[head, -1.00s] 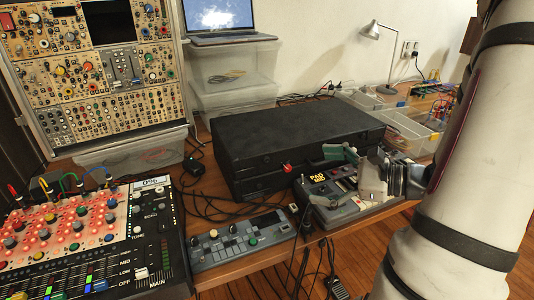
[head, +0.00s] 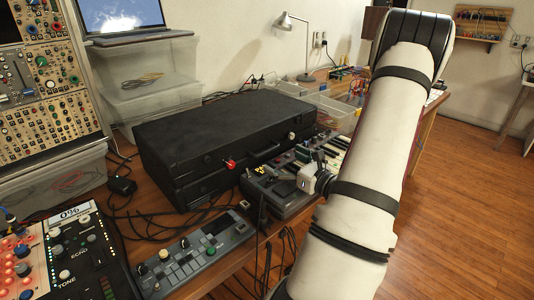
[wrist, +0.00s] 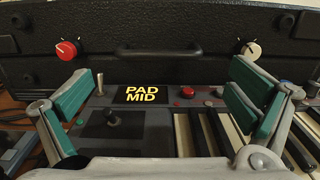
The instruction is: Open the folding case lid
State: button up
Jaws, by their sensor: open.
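The folding case (head: 215,125) is a wide black textured box on the wooden table, with its lid closed. In the wrist view its front (wrist: 195,22) fills the upper part, with a dark carry handle (wrist: 158,50) in the middle. A red knob-like latch (wrist: 66,50) sits left of the handle and a white one (wrist: 251,49) right of it. My gripper (head: 306,160) is in front of the case's right part, above a small keyboard. In the wrist view its green-padded fingers (wrist: 165,92) are spread wide with nothing held between them.
A grey keyboard with a PAD MID display (wrist: 147,94) lies under my gripper, close before the case. A grey pad controller (head: 198,252) and loose cables lie in front. Clear bins (head: 150,75) with a laptop stand behind left. A lamp (head: 293,40) and open trays are behind right.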

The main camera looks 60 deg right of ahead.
aim_at(269, 152)
jog(key=x, duration=0.6)
jog(key=shift+w+b, duration=0.25)
jog(key=shift+b, duration=0.05)
